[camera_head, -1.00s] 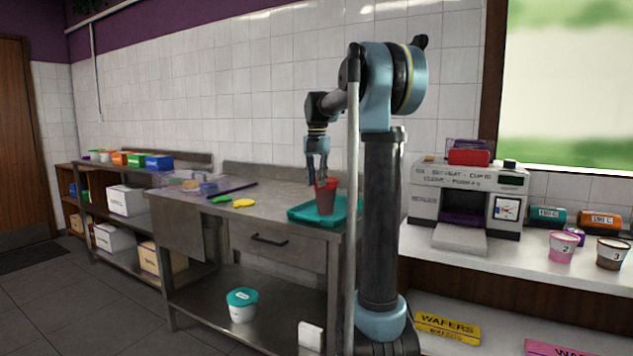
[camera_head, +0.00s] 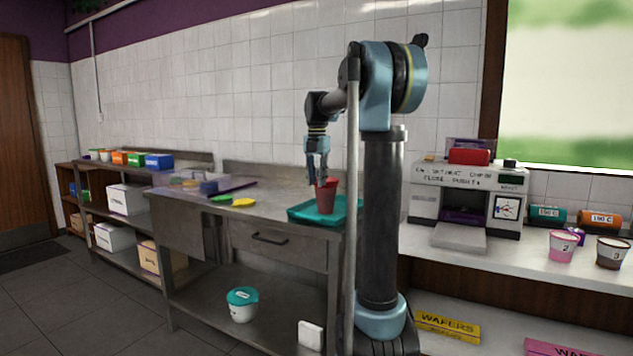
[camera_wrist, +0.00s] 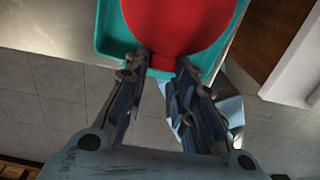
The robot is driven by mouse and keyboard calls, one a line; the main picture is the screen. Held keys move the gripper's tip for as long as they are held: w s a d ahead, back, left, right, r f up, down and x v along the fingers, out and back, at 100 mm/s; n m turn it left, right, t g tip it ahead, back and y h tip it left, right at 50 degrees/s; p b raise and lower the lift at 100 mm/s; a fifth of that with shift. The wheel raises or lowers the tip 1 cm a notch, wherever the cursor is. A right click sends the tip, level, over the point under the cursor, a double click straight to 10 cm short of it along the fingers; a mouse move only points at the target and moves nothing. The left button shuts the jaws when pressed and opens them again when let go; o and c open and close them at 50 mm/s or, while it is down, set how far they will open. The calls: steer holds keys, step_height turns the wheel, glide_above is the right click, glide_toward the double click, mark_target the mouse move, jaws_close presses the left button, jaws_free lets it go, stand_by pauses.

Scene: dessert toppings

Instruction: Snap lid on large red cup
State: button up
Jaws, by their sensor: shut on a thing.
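The large red cup (camera_head: 326,200) stands upright on the teal tray (camera_head: 299,214) at the right end of the steel table. My gripper (camera_head: 317,182) points down at the cup's upper left side. In the wrist view, a smooth red disc (camera_wrist: 180,25), which looks like the lid, fills the top middle, over the tray (camera_wrist: 107,35). My gripper (camera_wrist: 164,66) is shut on the disc's near edge, with a small gap between the fingers. The cup's wall is hidden under the disc there. I cannot tell whether the disc is fully seated on the rim.
Green and yellow pieces (camera_head: 243,202) lie left of the tray, beside a clear bin. A white tub with a teal lid (camera_head: 242,304) is on the lower shelf. A counter with a sealing machine (camera_head: 468,200) and numbered cups (camera_head: 562,246) stands at the right.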

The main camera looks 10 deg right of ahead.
steer(key=shift+f, duration=0.25)
stand_by(0.6)
steer(key=o, duration=0.8)
steer(key=shift+o, duration=0.5)
steer(key=o, duration=0.5)
steer(key=shift+c, duration=0.2)
steer(key=shift+r, duration=3)
jaws_close()
